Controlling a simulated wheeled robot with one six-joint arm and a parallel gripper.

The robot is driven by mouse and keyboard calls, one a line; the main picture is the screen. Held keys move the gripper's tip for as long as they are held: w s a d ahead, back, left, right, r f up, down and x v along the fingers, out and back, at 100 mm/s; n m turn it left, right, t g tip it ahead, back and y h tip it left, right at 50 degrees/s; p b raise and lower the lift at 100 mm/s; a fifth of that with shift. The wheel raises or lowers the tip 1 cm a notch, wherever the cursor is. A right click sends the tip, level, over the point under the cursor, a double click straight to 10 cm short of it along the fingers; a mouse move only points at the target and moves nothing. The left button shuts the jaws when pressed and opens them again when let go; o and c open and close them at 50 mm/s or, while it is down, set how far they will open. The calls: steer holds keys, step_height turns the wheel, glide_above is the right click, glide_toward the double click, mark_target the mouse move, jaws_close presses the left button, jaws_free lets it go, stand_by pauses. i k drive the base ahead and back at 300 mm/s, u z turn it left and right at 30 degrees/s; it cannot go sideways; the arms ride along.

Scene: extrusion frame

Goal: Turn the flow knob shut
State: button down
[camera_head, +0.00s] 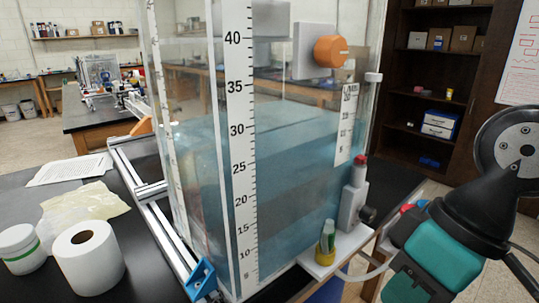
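An orange round knob (330,51) with a short pale mark on its face sits on a light grey plate (305,62) high on the clear tank (285,190). The mark lies roughly level, toward the right. No label on the knob can be read. Black and teal parts of my arm fill the lower right, apart from the orange knob in the picture. I cannot make out my gripper's fingers.
A red-topped grey fitting (353,195) with a dark side knob stands at the tank's lower right. A yellow-based holder (325,248) and pale hose are near it. A paper roll (88,258) and white jar (20,248) stand left. A metal frame (150,205) edges the tank.

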mark_target(366, 213)
steer(key=k, duration=1.25)
steer(key=z, duration=0.55)
steer(key=i, duration=0.8)
steer(key=u, duration=0.1)
